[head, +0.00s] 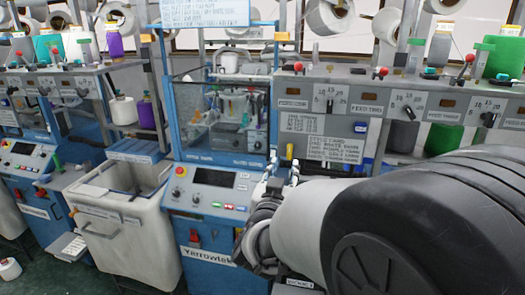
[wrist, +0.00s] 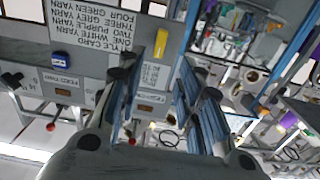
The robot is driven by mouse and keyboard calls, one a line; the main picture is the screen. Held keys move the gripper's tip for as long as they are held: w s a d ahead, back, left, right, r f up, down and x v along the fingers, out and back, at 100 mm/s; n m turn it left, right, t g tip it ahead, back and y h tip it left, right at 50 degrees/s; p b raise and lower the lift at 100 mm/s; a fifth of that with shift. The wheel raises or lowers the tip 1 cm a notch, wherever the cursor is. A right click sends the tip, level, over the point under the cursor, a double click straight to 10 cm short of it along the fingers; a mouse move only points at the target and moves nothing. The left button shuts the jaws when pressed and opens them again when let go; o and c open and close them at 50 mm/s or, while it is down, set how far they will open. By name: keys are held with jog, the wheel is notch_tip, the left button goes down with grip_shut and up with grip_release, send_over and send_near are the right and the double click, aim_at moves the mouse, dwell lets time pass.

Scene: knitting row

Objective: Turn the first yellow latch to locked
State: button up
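A small yellow latch (head: 289,152) stands upright on the right side of the blue machine's glass-fronted cabinet, at the left edge of the grey panel. My gripper (head: 283,168) is just below and in front of it in the head view. Its two fingers are apart with nothing seen between them. In the wrist view my gripper (wrist: 168,70) also shows spread fingers, pointed towards the machine. I cannot tell that the fingers touch the latch. My arm hides the lower right of the machine in the head view.
The blue cabinet (head: 222,115) has a control panel (head: 212,178) below it. A white bin (head: 125,215) stands to the left. A grey rail (head: 390,97) with knobs and red-tipped levers runs to the right, below yarn cones. A printed style card (head: 333,148) is close to my gripper.

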aim_at(289, 152)
jog(key=x, duration=1)
jog(key=shift+s, duration=0.1)
grip_shut()
